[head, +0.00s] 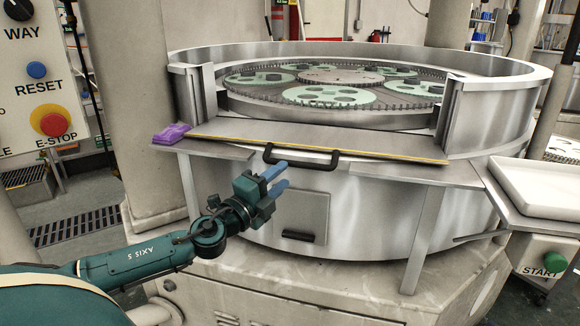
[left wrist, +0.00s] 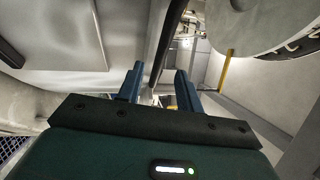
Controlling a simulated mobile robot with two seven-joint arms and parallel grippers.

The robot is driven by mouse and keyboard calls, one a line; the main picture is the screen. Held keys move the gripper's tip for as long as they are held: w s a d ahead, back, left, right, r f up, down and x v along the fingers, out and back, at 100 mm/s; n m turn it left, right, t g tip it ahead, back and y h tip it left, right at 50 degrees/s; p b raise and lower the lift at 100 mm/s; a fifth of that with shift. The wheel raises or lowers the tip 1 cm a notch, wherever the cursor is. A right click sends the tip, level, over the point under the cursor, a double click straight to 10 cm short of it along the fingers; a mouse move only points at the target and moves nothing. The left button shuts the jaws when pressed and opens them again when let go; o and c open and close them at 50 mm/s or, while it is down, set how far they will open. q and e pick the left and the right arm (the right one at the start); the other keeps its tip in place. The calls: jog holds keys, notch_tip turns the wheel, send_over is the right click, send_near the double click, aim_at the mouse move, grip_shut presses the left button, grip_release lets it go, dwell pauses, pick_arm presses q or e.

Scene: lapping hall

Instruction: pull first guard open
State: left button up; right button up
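The guard (head: 320,143) is a flat grey metal panel with a yellow and black front edge, across the front gap of the round lapping machine (head: 500,95). A black bar handle (head: 302,160) is fixed at its front edge. My left gripper (head: 285,172) is just below and in front of the handle's left end, its blue fingers pointing right. In the left wrist view its fingers (left wrist: 159,70) are apart with nothing clearly between them. A dark bar (left wrist: 165,40) runs beyond the fingertips; I cannot tell whether it is the handle. My right gripper is out of view.
A purple object (head: 171,133) lies at the panel's left end. A white tray (head: 540,187) stands at the right. A control panel with a red E-STOP button (head: 49,120) is at the left, and a green START button (head: 543,261) is at the lower right.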

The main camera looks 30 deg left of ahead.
aim_at(295, 166)
pick_arm(q)
jog(key=shift+p+x, duration=0.5)
jog(key=shift+x, duration=1.6)
grip_shut()
